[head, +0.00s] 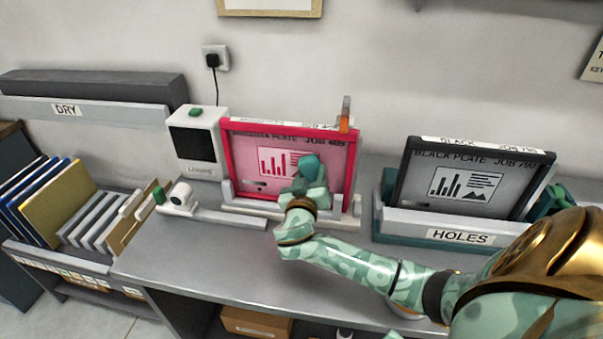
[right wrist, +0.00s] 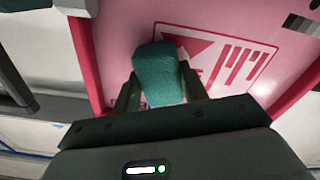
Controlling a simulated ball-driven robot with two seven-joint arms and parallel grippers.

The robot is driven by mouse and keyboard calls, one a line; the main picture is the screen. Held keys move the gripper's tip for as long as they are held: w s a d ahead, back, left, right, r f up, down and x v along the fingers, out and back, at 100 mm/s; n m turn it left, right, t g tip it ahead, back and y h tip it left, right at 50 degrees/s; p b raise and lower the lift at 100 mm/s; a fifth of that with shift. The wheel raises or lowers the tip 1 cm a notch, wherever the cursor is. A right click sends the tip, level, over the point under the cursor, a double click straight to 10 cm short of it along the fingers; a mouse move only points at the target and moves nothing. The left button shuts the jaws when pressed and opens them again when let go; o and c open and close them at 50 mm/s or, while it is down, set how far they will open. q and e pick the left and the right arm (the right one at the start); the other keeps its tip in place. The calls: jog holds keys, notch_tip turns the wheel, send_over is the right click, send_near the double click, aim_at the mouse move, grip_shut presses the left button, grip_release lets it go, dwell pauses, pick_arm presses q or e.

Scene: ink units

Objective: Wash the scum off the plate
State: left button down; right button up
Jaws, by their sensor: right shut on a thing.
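The magenta plate (head: 240,165), pink with a red frame, stands upright in a pale stand (head: 250,205) on the bench. It carries a printed chart and a job label. My right gripper (head: 310,180) is in front of the plate's right half, shut on a teal pad (head: 311,162). In the right wrist view the pad (right wrist: 160,72) sits between the fingers (right wrist: 162,92) and covers part of the chart on the plate (right wrist: 115,35). It appears against the plate, but I cannot tell contact for sure. No distinct scum can be made out. My left gripper is not in view.
A black plate (head: 465,185) stands right in a holder marked HOLES (head: 405,218). A white device (head: 198,143) stands left of the magenta plate, with a small white unit (head: 180,200) before it. The DRY shelf (head: 100,112) and a rack of coloured boards (head: 58,192) are farther left.

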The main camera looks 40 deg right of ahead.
aim_at(281, 163)
jog(key=shift+s+d, duration=0.25)
jog(key=shift+w+a+b, duration=1.05)
jog(key=shift+w+b, duration=0.05)
jog(key=shift+w, duration=0.1)
jog(key=shift+w+a+b, duration=1)
jog(key=shift+w+b, duration=0.05)
jog(key=shift+w, duration=0.15)
jog(key=shift+w+a+f+b, duration=0.2)
jog(key=shift+w+a+b, duration=0.5)
jog(key=shift+w+b, duration=0.1)
jog(key=shift+w+a+r, duration=0.1)
jog(key=shift+w+a, duration=0.15)
jog(key=shift+w, duration=0.05)
jog(key=shift+s+r, duration=0.1)
